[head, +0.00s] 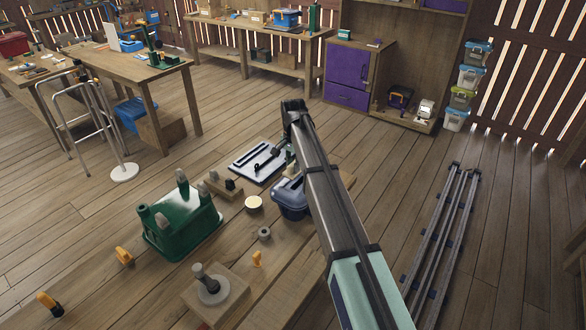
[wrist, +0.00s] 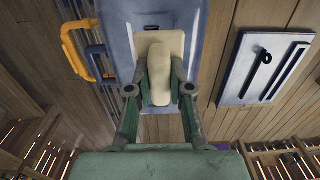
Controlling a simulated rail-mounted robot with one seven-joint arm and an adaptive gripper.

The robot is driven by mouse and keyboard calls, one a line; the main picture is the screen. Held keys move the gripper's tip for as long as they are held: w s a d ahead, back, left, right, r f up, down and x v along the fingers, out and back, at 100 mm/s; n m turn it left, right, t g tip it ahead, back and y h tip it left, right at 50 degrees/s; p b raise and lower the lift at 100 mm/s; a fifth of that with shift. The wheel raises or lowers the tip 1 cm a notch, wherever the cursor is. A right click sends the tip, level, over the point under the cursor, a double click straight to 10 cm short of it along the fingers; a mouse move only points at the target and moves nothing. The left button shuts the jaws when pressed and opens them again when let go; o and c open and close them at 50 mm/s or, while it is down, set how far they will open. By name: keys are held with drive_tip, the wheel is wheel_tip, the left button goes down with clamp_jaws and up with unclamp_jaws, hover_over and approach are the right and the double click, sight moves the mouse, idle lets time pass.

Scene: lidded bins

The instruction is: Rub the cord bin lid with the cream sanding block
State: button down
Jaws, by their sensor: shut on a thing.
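The cream sanding block (wrist: 159,78) sits between the two fingers of my gripper (wrist: 160,88) in the wrist view. My gripper is shut on it. The blue-grey bin lid (wrist: 206,35) lies just beyond the block; whether the block touches it I cannot tell. In the head view the blue bin (head: 288,201) stands on the wooden table, partly covered by my arm. My gripper and the block are mostly hidden behind my arm there. No label shows to confirm that this is the cord bin.
A green crate (head: 182,229), a round cream-topped tin (head: 253,204) and a wooden block with a grey post (head: 214,292) stand left of the bin. An orange handle (wrist: 75,48) shows beside the lid.

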drive_tip(key=shift+r, duration=0.3)
drive_tip(key=shift+r+p, duration=0.75)
drive_tip(key=shift+r, duration=0.65)
